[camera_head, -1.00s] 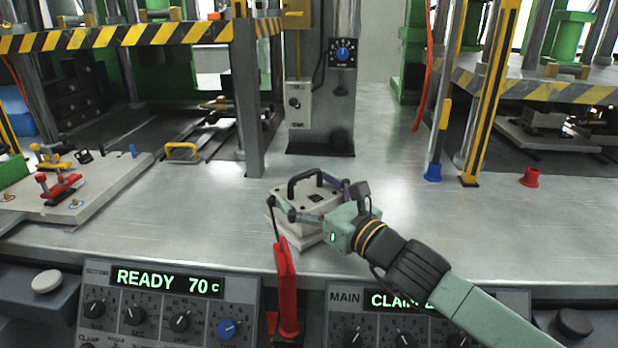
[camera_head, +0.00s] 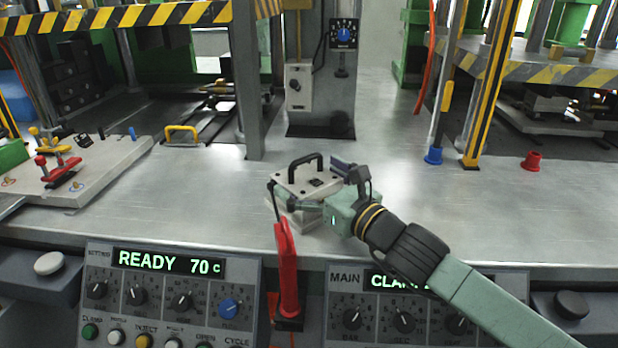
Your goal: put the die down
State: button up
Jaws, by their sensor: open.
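The die (camera_head: 304,174) is a pale, whitish block with a black handle on top. It rests on the bare metal worktop (camera_head: 200,195), near the front edge, in the middle of the head view. My gripper (camera_head: 306,177) reaches in from the lower right. It is open, with one finger along the die's near left side and the other behind its right side. The gripper body hides part of the die's front right. I cannot tell whether either finger touches the die.
A red lever (camera_head: 287,270) stands just in front of the die, between two control panels. A grey column (camera_head: 320,110) stands behind. A plate (camera_head: 105,165) with red and yellow clamps lies at left. The worktop right of the die is clear.

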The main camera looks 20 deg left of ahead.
jog(key=shift+r, duration=0.2)
jog(key=b+v, duration=0.1)
jog(key=v, duration=1.1)
jog(key=shift+f, duration=0.1)
